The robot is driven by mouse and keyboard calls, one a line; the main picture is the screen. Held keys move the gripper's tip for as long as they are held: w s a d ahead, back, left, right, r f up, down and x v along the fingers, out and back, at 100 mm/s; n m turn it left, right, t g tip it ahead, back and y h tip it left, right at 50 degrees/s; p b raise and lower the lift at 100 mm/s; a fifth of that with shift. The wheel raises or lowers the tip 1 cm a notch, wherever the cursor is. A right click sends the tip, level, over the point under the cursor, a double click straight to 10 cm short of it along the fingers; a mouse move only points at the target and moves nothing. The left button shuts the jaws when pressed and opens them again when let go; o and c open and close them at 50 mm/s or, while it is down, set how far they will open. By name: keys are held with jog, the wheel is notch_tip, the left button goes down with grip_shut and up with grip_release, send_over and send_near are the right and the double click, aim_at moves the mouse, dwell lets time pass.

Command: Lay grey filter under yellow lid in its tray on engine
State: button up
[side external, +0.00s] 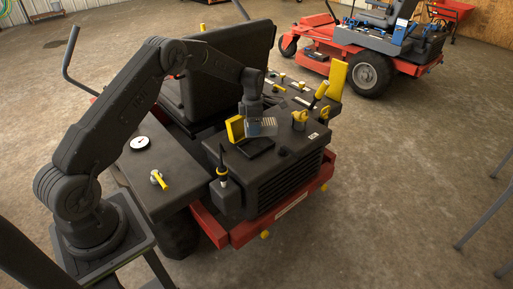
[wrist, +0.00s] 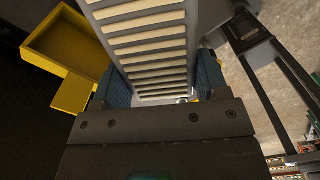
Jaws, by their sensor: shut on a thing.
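My gripper (side external: 252,108) is shut on the filter (side external: 266,127) above the rear of the engine. In the wrist view the filter (wrist: 146,45) has a grey frame and cream pleats, between my two blue-padded fingers (wrist: 160,88). The yellow lid (side external: 235,129) stands raised just left of the filter. In the wrist view the lid (wrist: 70,48) shows its hollow inner side. The black tray (side external: 256,147) lies on the engine top below the filter. The filter is apart from the tray's floor as far as I can tell; the tray's inside is mostly hidden.
Yellow caps (side external: 299,119) and an upright yellow panel (side external: 336,78) stand to the right on the engine. A yellow-handled dipstick (side external: 222,170) stands at the front left. A gauge (side external: 140,143) and a yellow key-like knob (side external: 158,179) sit on the left fender.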

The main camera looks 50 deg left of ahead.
aim_at(252, 149)
jog(key=a+f+n, duration=0.1)
jog(key=f+n, duration=0.1)
jog(key=f, duration=0.1)
jog(key=w+a+f+n, duration=0.1)
jog(key=f+n, duration=0.1)
jog(key=f, duration=0.2)
jog(key=a+f+n, duration=0.1)
jog(key=f+n, duration=0.1)
jog(key=f, duration=0.2)
jog(key=shift+w+a+f+n, duration=0.1)
jog(key=shift+w+a+n, duration=0.2)
jog(key=shift+w, duration=0.1)
jog(key=shift+f, duration=0.1)
jog(key=o, duration=0.7)
jog(key=shift+f, duration=0.1)
jog(key=shift+c, duration=0.2)
